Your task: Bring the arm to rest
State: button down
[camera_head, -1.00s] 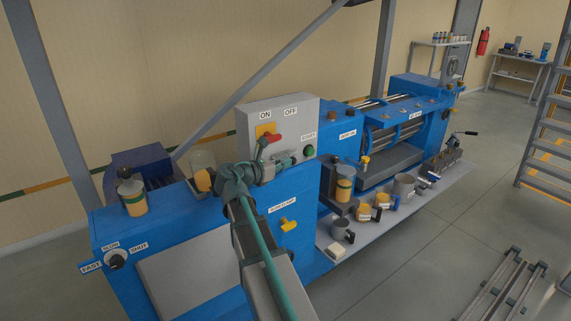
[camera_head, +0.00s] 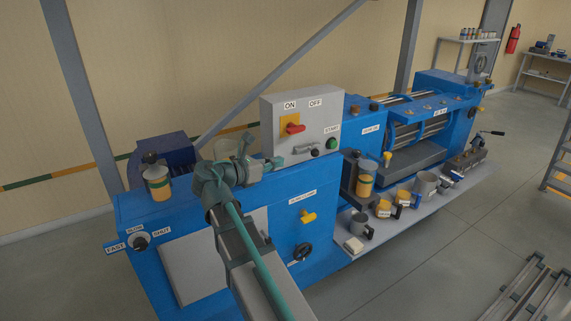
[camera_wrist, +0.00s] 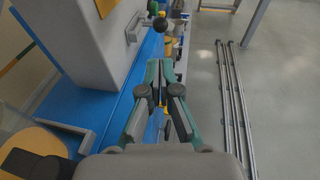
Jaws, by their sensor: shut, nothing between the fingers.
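My arm reaches up from the bottom of the head view and bends at a teal joint toward the grey switch box. My gripper (camera_head: 276,162) is in front of the lower left of the box. The wrist view shows its two teal and dark fingers (camera_wrist: 160,72) together, with nothing held. The fingers point along the blue machine (camera_head: 172,215), with the grey box (camera_wrist: 80,40) on the left. Any small gap between gripper and box is hard to judge.
A shelf holds mugs (camera_head: 361,226) and other items at right. A jar (camera_head: 157,183) stands on the machine. Rails (camera_wrist: 233,100) lie on the floor, with open floor around them.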

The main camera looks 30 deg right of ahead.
jog(key=shift+a, duration=0.35)
